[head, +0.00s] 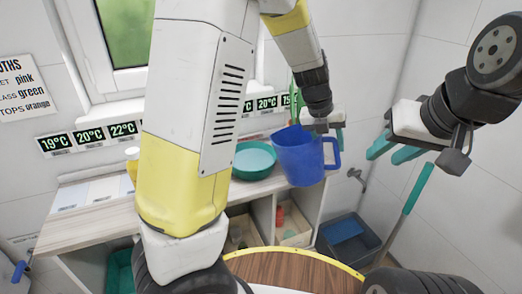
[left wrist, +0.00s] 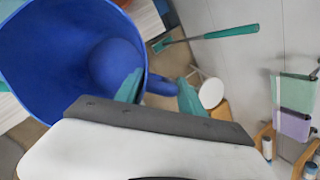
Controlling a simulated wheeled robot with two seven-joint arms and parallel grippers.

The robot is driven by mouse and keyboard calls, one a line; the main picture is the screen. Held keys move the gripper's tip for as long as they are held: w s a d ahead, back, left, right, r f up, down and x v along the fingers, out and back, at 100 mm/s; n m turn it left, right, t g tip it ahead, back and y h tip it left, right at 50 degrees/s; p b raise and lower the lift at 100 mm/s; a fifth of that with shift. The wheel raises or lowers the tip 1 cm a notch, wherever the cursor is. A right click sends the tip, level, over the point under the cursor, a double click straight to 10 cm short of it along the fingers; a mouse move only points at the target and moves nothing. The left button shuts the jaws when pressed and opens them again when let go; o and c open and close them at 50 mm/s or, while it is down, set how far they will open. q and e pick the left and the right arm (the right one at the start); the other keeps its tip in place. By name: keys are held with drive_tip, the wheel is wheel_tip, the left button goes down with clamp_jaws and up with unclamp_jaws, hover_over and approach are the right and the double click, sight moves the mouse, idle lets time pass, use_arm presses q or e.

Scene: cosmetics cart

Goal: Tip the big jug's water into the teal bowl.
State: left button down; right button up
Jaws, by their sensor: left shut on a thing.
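The big blue jug (head: 298,158) hangs from my left gripper (head: 325,124), close to upright, just right of the teal bowl. In the left wrist view the jug (left wrist: 75,85) shows its open mouth and rounded inside; water cannot be made out clearly. The left gripper (left wrist: 160,92) is shut on the jug's handle. The teal bowl (head: 254,161) sits on the counter, its left side partly hidden by my arm. My right gripper (head: 394,149) is empty at the right, away from the jug, with a gap between its teal fingers.
The wooden counter (head: 92,222) runs below the window, with open shelves beneath. Green stems stand behind the jug. A dark blue bin (head: 348,240) is on the floor at right, near a teal-handled tool (head: 417,187). A round wooden top (head: 290,268) is in front.

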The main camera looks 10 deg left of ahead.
sight(338, 152)
use_arm(q)
drive_tip(key=shift+s+d+f+y+b, duration=0.15)
drive_tip(key=shift+d+f+y+b, duration=0.3)
drive_tip(key=shift+d+f+y, duration=0.2)
drive_tip(key=shift+s+d+f+t+y+b, duration=0.1)
drive_tip(key=shift+d+f+t+y+b, duration=0.1)
drive_tip(key=shift+d+f+y+b, duration=0.25)
drive_tip(key=shift+d+f+t+y+b, duration=0.1)
drive_tip(key=shift+d+f+t+y, duration=0.1)
drive_tip(key=shift+f+y, duration=0.45)
drive_tip(key=shift+f, duration=0.1)
drive_tip(key=shift+s, duration=0.1)
